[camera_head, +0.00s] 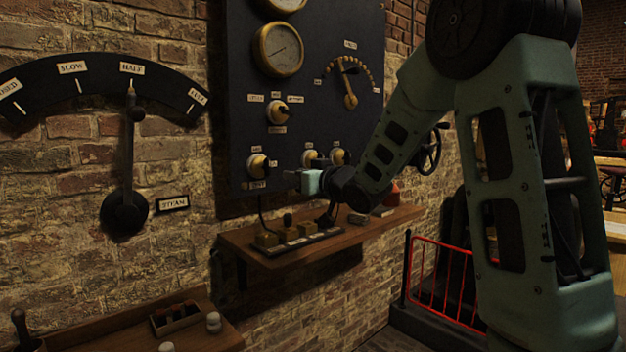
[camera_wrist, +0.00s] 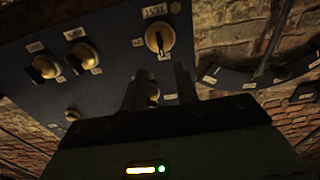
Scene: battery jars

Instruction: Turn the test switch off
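The test switch is a round brass knob with a dark lever (camera_head: 258,166), low on the left of the dark panel, with small labels around it. In the wrist view the panel looks turned over, and the test switch (camera_wrist: 160,38) sits at top centre by a label reading TEST. Whether it stands at on or off is too small to read. My gripper (camera_head: 290,177) is just right of the switch and a little lower in the head view. In the wrist view its two dark fingers (camera_wrist: 158,76) are apart with nothing held between them, and the switch lies beyond their tips.
The dark panel (camera_head: 236,75) carries other brass switches (camera_head: 277,112), a gauge (camera_head: 281,50) and a dial. A wooden shelf (camera_head: 345,240) below holds several small blocks. A steam lever (camera_head: 126,165) stands left on the brick wall. A red railing (camera_head: 440,273) is at lower right.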

